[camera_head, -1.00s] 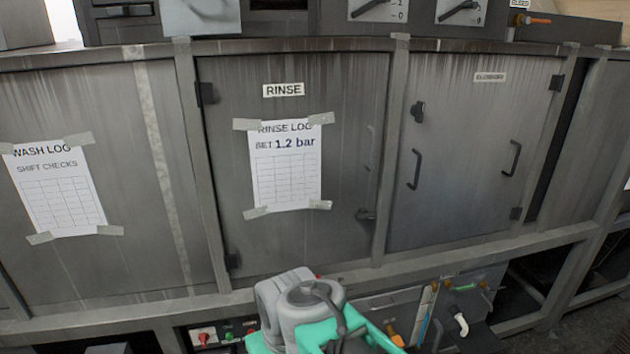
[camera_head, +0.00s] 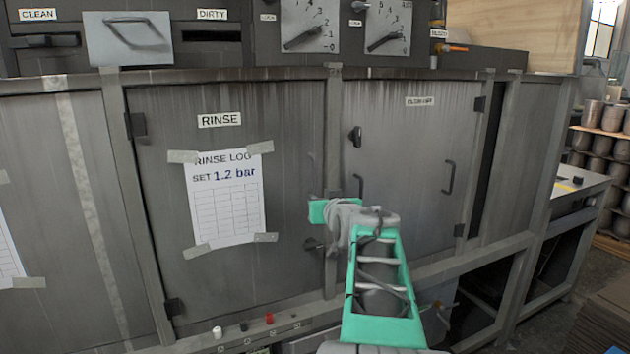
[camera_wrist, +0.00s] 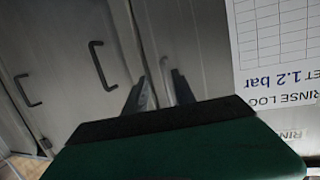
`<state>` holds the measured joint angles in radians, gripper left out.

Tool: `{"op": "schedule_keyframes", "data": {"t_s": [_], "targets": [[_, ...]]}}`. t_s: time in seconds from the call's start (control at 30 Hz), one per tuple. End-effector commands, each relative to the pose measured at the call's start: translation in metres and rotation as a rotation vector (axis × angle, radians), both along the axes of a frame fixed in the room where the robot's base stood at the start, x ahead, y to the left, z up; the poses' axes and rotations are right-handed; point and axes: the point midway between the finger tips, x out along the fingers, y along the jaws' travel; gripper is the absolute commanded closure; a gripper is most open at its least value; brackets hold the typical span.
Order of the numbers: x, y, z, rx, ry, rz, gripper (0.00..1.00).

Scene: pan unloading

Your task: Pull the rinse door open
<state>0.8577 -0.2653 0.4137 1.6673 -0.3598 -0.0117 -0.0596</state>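The grey rinse door (camera_head: 285,115) stands closed and flush in its frame, with a "RINSE" label (camera_head: 219,120) and a taped rinse log (camera_head: 224,200). My gripper (camera_head: 325,211) is in front of the door's right edge in the head view. In the wrist view, which is upside down, my gripper (camera_wrist: 163,92) has two fingers apart with nothing clearly between them. A slim upright shape, perhaps the handle, is near the fingertips; contact cannot be told.
Dials (camera_head: 310,27) sit above. A lower frame rail runs beneath the doors. Shelved pots (camera_head: 600,117) stand far right.

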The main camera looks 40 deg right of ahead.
Motion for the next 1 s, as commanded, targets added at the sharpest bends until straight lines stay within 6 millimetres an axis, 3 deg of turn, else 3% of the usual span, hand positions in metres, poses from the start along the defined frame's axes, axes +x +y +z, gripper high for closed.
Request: {"op": "schedule_keyframes", "data": {"t_s": [0.03,0.1,0.2,0.6,0.93,1.0], "targets": [[0.005,0.001,0.021,-0.046,-0.071,0.011,0.68],[0.008,0.002,0.042,-0.093,-0.146,0.014,0.68],[0.01,-0.001,0.054,-0.124,-0.185,0.01,0.68],[0.069,-0.031,0.055,-0.126,-0.18,0.01,0.68],[0.076,-0.035,0.053,-0.127,-0.18,0.009,0.68],[0.076,-0.035,0.053,-0.127,-0.18,0.009,0.73]]}}
